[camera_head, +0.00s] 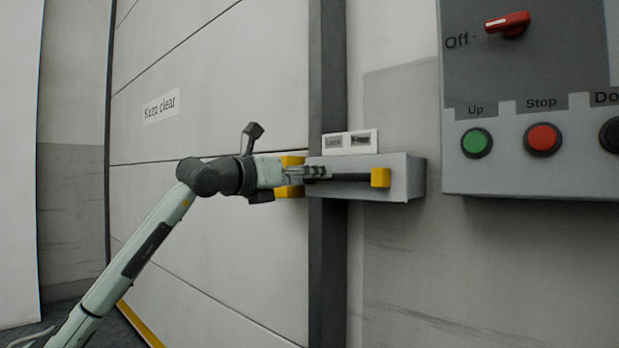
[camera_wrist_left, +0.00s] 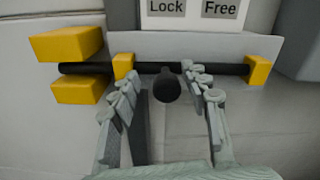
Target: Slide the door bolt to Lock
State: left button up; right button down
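The door bolt is a black rod (camera_wrist_left: 218,69) (camera_head: 352,177) running sideways through yellow guides. Its dark round knob (camera_wrist_left: 167,86) sits below the "Lock" label (camera_wrist_left: 165,8), left of the "Free" label (camera_wrist_left: 219,9). The rod's left end lies between the two yellow blocks of the keeper (camera_wrist_left: 66,45); the keeper also shows in the head view (camera_head: 292,160). My left gripper (camera_wrist_left: 163,90) (camera_head: 322,171) is open, one finger on each side of the knob, with gaps visible between knob and fingers. The knob is hidden in the head view. My right gripper is out of view.
A grey housing (camera_head: 401,178) carries the bolt beside the large panelled door (camera_head: 215,90), which has a "Keep clear" sign (camera_head: 161,106). A control box (camera_head: 480,182) with a red switch and several buttons hangs at the upper right. The wall below is clear.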

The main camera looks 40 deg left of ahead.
pick_arm(q)
jog(key=shift+s+f, duration=0.1)
jog(key=shift+s, duration=0.25)
jog(key=s, duration=1.1)
jog(key=shift+s+a, duration=0.15)
jog(key=shift+a, duration=0.3)
